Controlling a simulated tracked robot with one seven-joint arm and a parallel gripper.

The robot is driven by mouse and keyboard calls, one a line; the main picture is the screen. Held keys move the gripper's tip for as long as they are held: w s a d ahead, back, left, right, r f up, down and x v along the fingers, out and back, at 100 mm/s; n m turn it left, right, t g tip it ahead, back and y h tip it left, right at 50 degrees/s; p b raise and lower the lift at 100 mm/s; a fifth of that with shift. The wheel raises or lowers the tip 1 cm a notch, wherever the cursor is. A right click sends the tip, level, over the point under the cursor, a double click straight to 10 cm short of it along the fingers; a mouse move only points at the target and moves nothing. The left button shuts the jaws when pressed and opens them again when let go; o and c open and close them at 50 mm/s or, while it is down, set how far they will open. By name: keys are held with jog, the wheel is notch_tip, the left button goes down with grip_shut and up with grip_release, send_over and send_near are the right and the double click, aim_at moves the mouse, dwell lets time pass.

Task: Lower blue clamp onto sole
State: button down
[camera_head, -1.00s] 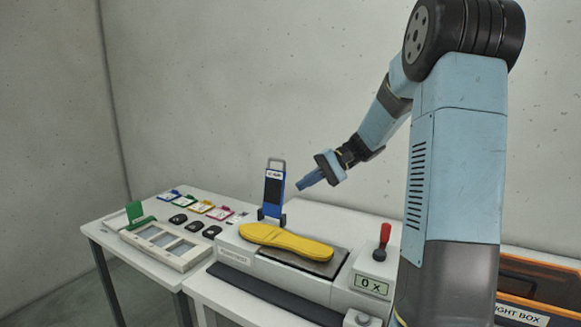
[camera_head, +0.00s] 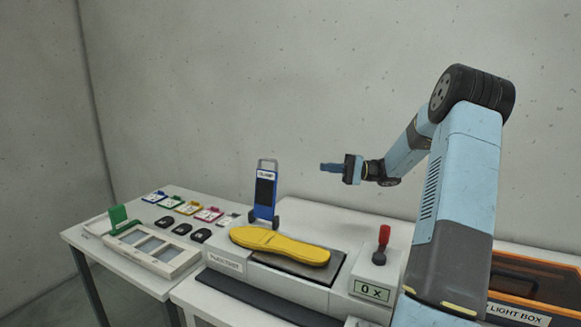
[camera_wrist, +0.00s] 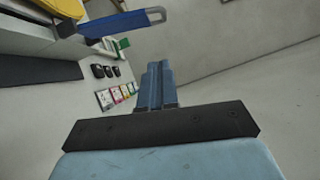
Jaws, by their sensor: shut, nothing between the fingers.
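The blue clamp (camera_head: 264,196) stands raised and nearly upright behind the sole, with a grey loop handle at its top. The yellow sole (camera_head: 282,246) lies on the dark plate of the white press machine (camera_head: 226,266). My gripper (camera_head: 323,167) is shut and empty, in the air to the right of the clamp's handle and apart from it. In the wrist view the clamp (camera_wrist: 115,24) lies across the upper left, a little off my closed fingers (camera_wrist: 156,66). A bit of the sole (camera_wrist: 50,14) shows at that view's top left corner.
A red-knobbed lever (camera_head: 382,240) and a counter display reading "0 X" (camera_head: 371,291) sit on the machine's right. An orange light box (camera_head: 530,290) is at the far right. The left table holds a framed tray (camera_head: 150,262), black pieces and several coloured cards. Air above the machine is free.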

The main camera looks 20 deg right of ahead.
jog(key=shift+a, duration=0.3)
jog(key=s+x, duration=0.3)
jog(key=x, duration=0.9)
jog(key=shift+x, duration=0.75)
jog(key=shift+w, duration=0.1)
